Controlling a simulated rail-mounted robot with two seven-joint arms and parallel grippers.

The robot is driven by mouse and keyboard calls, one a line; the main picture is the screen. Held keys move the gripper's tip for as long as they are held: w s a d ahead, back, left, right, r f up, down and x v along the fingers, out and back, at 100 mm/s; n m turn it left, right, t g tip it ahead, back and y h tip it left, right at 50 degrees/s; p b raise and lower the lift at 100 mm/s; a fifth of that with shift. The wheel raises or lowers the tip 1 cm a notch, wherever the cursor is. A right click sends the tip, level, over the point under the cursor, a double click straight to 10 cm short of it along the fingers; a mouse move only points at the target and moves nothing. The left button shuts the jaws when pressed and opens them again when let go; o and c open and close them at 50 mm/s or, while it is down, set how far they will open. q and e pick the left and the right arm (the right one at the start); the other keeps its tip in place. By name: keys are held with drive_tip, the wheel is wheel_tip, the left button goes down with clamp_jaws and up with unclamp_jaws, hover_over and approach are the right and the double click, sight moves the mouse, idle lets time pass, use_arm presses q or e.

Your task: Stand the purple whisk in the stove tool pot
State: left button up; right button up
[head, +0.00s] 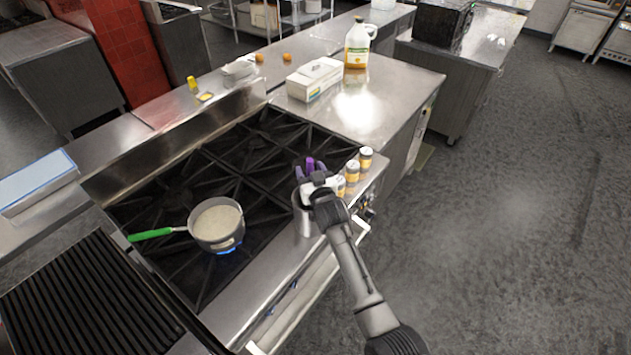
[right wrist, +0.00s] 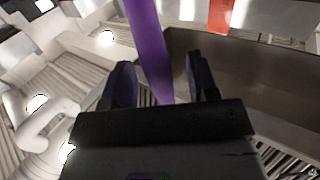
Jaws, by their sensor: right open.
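The purple whisk (head: 310,163) shows only as a bit of purple at my right gripper (head: 309,168) in the head view. In the right wrist view a long purple handle (right wrist: 148,45) runs down between the two dark fingers of my right gripper (right wrist: 160,85). The fingers are open, with gaps beside the handle. A steel tool pot (head: 302,218) stands at the stove's front edge, just below my right gripper and partly hidden by it. I cannot tell how deep the whisk sits in the pot. My left gripper is out of view.
Several spice jars (head: 353,171) stand close to the right of my right gripper. A saucepan (head: 217,225) with a green handle sits on a lit burner to the left. A white box (head: 314,80) and a jug (head: 357,45) stand on the counter behind. The stove's middle grates are clear.

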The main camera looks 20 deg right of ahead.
drive_tip(key=s, duration=1.3)
drive_tip(key=shift+s+a, duration=0.3)
drive_tip(key=s+f+n+g, duration=0.1)
drive_tip(key=s+f+g, duration=0.4)
drive_tip(key=s, duration=0.8)
drive_tip(key=s+f+n+g, duration=0.1)
drive_tip(key=s+f+g, duration=0.4)
drive_tip(key=s, duration=0.8)
drive_tip(key=s+f+g, duration=0.4)
drive_tip(key=s+f, duration=0.1)
drive_tip(key=s, duration=0.8)
wheel_tip(320, 180, up, 16)
drive_tip(key=p, duration=1.5)
drive_tip(key=shift+d+y, duration=0.35)
drive_tip(key=shift+y, duration=0.05)
